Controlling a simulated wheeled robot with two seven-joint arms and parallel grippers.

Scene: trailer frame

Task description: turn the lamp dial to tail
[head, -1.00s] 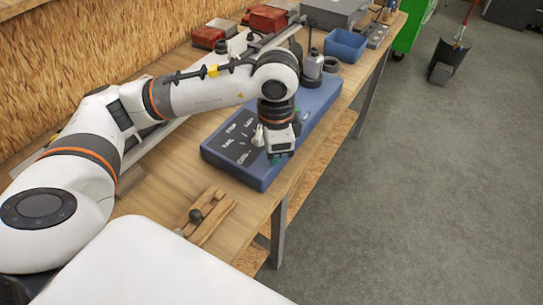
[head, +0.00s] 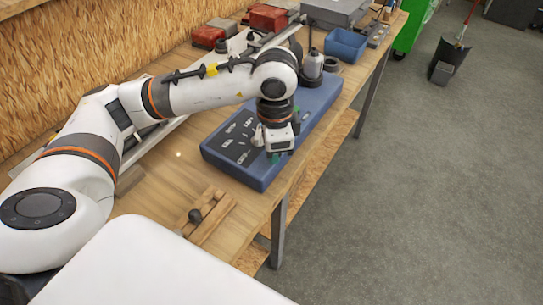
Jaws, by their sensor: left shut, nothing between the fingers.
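The lamp tester is a blue box (head: 262,178) lying on the wooden bench. Its dark label panel (head: 236,143) carries several white words around small marks; they are blurred now, and one read like TAIL a second ago. A small pale piece (head: 258,136) beside my gripper may be part of the dial, but I cannot tell which way it points. My left gripper (head: 275,157) hangs down over the right side of the panel, shut and empty. Its wrist and body hide part of the box. I cannot tell whether the fingers touch anything. My right gripper is not in view.
A wooden block piece with a dark knob (head: 207,214) lies near the bench's front edge.

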